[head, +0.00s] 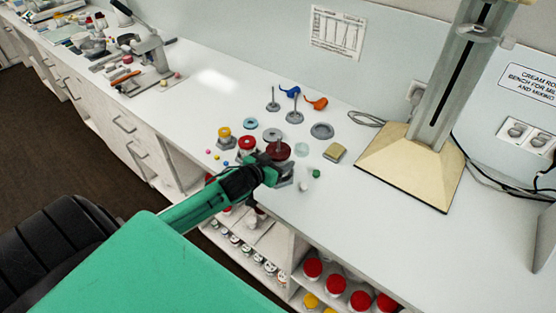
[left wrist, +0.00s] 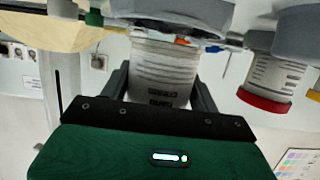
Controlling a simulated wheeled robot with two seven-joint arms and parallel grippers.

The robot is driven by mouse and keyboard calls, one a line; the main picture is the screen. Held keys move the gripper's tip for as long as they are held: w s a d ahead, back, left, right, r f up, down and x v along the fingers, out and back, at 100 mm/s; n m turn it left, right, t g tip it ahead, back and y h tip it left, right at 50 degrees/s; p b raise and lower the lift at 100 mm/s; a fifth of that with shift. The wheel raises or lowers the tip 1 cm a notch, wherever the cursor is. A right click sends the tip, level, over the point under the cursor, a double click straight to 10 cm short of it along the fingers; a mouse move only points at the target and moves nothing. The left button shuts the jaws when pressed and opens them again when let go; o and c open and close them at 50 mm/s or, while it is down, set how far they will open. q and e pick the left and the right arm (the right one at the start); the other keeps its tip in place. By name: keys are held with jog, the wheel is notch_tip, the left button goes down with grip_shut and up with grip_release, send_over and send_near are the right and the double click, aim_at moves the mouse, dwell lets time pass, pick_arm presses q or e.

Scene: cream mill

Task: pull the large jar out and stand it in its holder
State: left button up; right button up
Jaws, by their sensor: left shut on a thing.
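My left gripper (head: 283,172) reaches over the bench's front part. In the left wrist view, which is upside down, its two fingers (left wrist: 160,92) are shut on a pale jar (left wrist: 165,68) with a printed label, one finger on each side. The jar's lid end is hidden behind the gripper. Its other end meets or overlaps a grey round piece (left wrist: 170,12); I cannot tell whether it sits in it. In the head view a dark red lid (head: 284,152) shows just beyond the gripper. My right gripper is not in view.
Beside the gripper stand a red-lidded jar (head: 247,142) and a yellow-lidded jar (head: 224,132). Behind are a grey ring-like piece (head: 322,131), a pale disc (head: 302,149) and a tan block (head: 335,152). A tall column on a cream base (head: 405,165) stands right.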

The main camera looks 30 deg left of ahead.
pick_arm(q)
jog(key=shift+f+b, duration=0.3)
jog(key=shift+f, duration=0.15)
jog(key=shift+f+b, duration=0.3)
jog(key=shift+f, duration=0.3)
jog(key=o, duration=1.5)
jog(key=shift+c, duration=0.2)
jog(key=shift+r+p+v, duration=0.15)
jog(key=shift+p+v, duration=0.6)
jog(key=shift+v, duration=0.2)
jog(key=shift+r+p+v, duration=0.2)
jog(key=shift+p+v, duration=0.5)
jog(key=shift+v, duration=0.3)
jog(key=shift+r+p+v, duration=0.15)
jog(key=shift+p+v, duration=0.6)
jog(key=shift+v, duration=0.35)
jog(key=shift+r+p+v, duration=0.15)
jog(key=shift+p+v, duration=0.6)
jog(key=shift+v, duration=0.35)
jog(key=shift+w, duration=0.1)
